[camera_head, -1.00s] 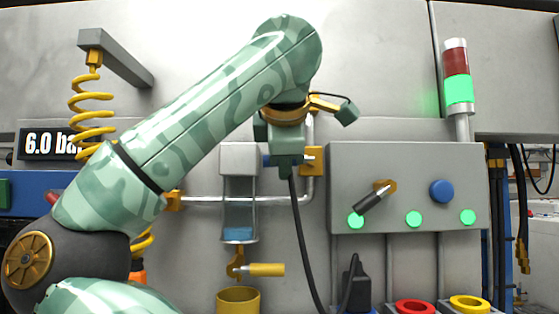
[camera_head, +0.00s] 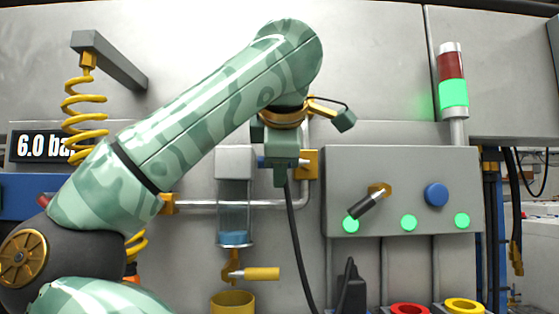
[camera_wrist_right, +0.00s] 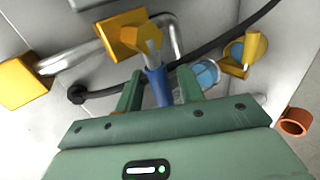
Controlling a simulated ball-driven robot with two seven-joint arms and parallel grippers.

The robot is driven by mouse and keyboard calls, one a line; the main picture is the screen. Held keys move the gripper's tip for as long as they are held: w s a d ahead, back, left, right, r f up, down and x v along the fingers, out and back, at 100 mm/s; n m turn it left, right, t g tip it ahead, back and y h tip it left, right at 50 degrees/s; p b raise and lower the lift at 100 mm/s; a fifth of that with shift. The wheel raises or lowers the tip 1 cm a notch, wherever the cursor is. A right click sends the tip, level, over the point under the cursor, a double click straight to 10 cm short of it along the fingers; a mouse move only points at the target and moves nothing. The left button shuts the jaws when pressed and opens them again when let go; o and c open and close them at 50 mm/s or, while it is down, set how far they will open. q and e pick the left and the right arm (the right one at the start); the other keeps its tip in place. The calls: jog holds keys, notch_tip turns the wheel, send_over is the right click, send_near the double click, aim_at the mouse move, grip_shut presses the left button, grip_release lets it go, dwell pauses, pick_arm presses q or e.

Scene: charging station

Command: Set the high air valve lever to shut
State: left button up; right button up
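The high air valve is a yellow block (camera_head: 311,166) on the grey pipe, and it also shows in the right wrist view (camera_wrist_right: 117,42). Its blue lever (camera_head: 262,161) points left, across the upright pipe. My right gripper (camera_head: 280,172) is at the lever, just left of the valve block, and hides part of the lever. In the right wrist view, the blue lever (camera_wrist_right: 158,88) lies between the two green fingers of my right gripper (camera_wrist_right: 159,77), with gaps on both sides. The gripper is open around it. My left gripper is not in view.
A glass bowl (camera_head: 235,215) with blue liquid is left of the valve, above a yellow drain lever (camera_head: 262,273) and a yellow cup (camera_head: 233,302). A black cable (camera_head: 297,240) hangs below the gripper. A grey control box (camera_head: 400,165) stands close on the right.

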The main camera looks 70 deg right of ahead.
jog(key=b+v, duration=0.1)
jog(key=v, duration=1.5)
jog(key=shift+b, duration=0.3)
jog(key=shift+r, duration=0.1)
